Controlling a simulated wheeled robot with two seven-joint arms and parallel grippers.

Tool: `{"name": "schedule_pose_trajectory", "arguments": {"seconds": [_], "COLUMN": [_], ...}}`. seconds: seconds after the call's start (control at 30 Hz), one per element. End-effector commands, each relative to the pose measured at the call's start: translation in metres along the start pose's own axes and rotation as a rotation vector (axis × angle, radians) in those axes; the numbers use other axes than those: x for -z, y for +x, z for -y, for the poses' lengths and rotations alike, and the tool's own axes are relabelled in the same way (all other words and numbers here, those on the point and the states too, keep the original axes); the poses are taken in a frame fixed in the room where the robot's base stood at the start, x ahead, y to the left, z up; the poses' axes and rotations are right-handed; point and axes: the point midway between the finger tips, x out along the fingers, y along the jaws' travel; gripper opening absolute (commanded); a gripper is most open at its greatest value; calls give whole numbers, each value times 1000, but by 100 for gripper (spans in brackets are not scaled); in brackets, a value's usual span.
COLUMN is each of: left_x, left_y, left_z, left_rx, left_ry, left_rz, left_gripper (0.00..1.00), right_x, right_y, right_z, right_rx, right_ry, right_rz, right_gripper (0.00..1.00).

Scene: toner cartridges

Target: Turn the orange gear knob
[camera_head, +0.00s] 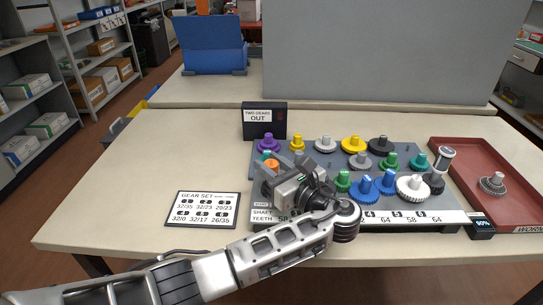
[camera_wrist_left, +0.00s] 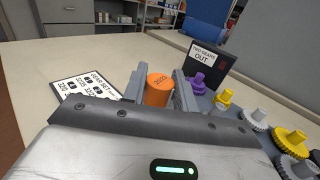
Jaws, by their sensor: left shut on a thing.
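The orange gear knob (camera_head: 270,163) stands at the left end of the grey gear board (camera_head: 310,153), partly hidden by my left gripper (camera_head: 272,176) in the head view. In the left wrist view the orange knob (camera_wrist_left: 158,88) is a short upright cylinder with dark markings on its top. It sits between the two grey fingers of my left gripper (camera_wrist_left: 159,92), which are shut on it. The knob's base and gear teeth are hidden. My right gripper is not in view.
A purple gear (camera_head: 267,143) stands close behind the orange knob. Several yellow, white, green, blue and black gears fill the board to the right. A "TWO GEARS OUT" box (camera_head: 264,121) stands behind. A red tray (camera_head: 470,170) is at right, a gear-set card (camera_head: 203,209) at left.

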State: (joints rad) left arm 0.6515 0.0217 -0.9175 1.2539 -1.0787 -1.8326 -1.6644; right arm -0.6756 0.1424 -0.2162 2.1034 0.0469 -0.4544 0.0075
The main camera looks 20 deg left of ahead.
Motion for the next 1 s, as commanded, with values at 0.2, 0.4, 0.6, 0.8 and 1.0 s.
{"name": "schedule_pose_trajectory", "arguments": {"seconds": [0.2,0.4,0.6,0.8,1.0], "left_x": [2,2,2,2,2], "left_y": [-1,-1,0,0,1], "left_z": [1,1,0,0,-1], "left_rx": [-196,-323,-402,-442,-453], "left_ry": [2,2,2,2,2], "left_rz": [-5,-3,-4,-2,-3], "left_gripper": [6,6,6,6,6], "right_x": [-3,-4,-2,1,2], "right_y": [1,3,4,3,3], "right_z": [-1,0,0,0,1], "right_rx": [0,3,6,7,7], "right_ry": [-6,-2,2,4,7], "right_rz": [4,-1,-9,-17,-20], "right_gripper": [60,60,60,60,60]}}
